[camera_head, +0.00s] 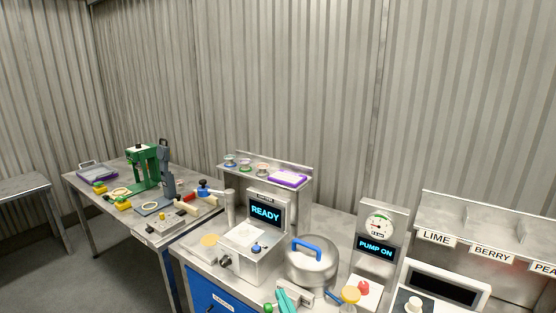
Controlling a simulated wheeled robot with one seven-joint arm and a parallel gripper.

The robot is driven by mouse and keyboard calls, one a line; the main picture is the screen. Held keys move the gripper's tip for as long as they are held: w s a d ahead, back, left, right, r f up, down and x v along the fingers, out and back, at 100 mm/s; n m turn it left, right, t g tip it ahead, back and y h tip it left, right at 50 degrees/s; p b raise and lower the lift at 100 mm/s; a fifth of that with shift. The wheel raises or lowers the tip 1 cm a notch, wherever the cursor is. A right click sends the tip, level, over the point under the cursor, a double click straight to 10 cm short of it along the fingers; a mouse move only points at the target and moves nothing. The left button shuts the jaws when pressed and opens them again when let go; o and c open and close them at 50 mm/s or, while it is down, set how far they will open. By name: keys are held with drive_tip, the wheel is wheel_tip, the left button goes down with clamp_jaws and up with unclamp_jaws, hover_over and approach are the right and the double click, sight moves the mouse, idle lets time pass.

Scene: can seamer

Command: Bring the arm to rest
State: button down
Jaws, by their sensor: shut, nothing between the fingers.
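My arm and my gripper do not show in the head view. The task names no other object. A steel workbench (205,240) stands in front of me, with a box-shaped machine (243,262) whose screen (265,212) reads READY. To its right is a round steel pot-like vessel (312,268) with a blue handle. Further right a panel with a dial gauge (380,226) has a display (376,249) reading PUMP ON.
A second table (85,185) at the left holds a green press (143,167) and several small tools. Bins labelled LIME (435,238) and BERRY (491,254) stand at the right. Teal items (291,297) lie at the front edge. Corrugated walls close the back.

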drive_tip(key=s+a+f+m+h, duration=0.2)
drive_tip(key=s+f+m, duration=0.1)
drive_tip(key=s+f, duration=0.65)
drive_tip(key=s+a+f+m+h, duration=0.25)
drive_tip(key=s+f, duration=0.35)
drive_tip(key=s, duration=0.6)
drive_tip(key=s+d+n, duration=0.2)
drive_tip(key=s+d, duration=0.1)
drive_tip(key=s, duration=2)
drive_tip(key=shift+d+r, duration=0.15)
drive_tip(key=shift+r, duration=0.15)
drive_tip(key=shift+d+h, duration=0.1)
drive_tip(key=shift+h, duration=0.15)
idle(0.3)
